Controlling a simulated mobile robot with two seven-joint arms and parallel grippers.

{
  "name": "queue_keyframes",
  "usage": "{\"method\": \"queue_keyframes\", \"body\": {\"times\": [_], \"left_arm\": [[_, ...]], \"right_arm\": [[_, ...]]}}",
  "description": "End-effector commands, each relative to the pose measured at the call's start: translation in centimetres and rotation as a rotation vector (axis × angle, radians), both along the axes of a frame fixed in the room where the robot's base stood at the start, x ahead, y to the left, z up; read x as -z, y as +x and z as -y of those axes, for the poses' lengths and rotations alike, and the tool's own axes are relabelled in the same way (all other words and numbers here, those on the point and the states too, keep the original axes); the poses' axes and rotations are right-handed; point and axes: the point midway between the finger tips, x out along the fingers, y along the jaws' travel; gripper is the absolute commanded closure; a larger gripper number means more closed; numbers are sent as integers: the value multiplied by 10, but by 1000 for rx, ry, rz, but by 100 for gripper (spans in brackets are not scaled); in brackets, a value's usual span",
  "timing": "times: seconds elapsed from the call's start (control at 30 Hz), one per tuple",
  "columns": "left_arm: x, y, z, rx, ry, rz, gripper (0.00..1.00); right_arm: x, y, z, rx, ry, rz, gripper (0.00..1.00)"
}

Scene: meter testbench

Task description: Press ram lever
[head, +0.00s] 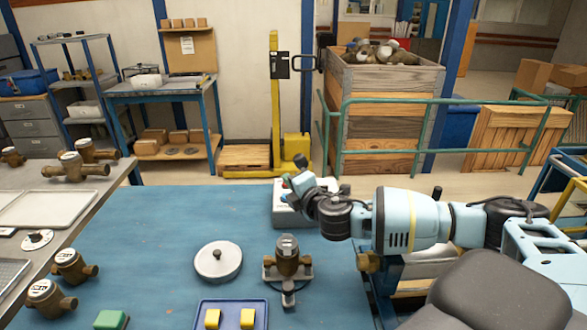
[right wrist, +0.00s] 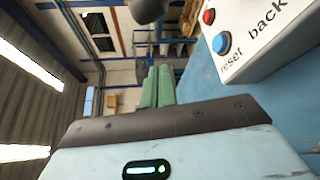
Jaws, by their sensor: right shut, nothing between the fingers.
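My right gripper (head: 287,183) is at the back of the blue bench, above a pale control box (head: 290,215). Its green fingers (right wrist: 157,87) are closed together with nothing between them in the right wrist view. A dark rounded knob (right wrist: 148,9) shows just beyond the fingertips there, apart from them; a dark knob (head: 301,160) also shows by the gripper in the head view. It may be the ram lever's end; its shaft is hidden. The box (right wrist: 262,40) carries a red button (right wrist: 209,16) and a blue button (right wrist: 221,43), lettered "back" and "reset". My left gripper is out of view.
A brass meter (head: 287,255) stands in a fixture on the blue bench (head: 150,225), with a round white-topped disc (head: 218,261) to its left. A blue tray (head: 231,304) with yellow blocks lies in front. The bench's back left is clear.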

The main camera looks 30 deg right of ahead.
Motion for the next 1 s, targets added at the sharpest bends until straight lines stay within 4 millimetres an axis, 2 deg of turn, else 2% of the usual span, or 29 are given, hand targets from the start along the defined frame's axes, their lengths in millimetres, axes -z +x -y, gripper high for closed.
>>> {"method": "queue_keyframes", "body": {"times": [0.2,0.47,0.7,1.0], "left_arm": [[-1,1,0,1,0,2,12],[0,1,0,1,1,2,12],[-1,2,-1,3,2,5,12],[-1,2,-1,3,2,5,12]], "right_arm": [[3,33,2,0,0,2,100],[7,63,4,0,0,2,100],[-1,52,31,1,-2,2,100],[-3,47,41,0,0,0,100]]}}
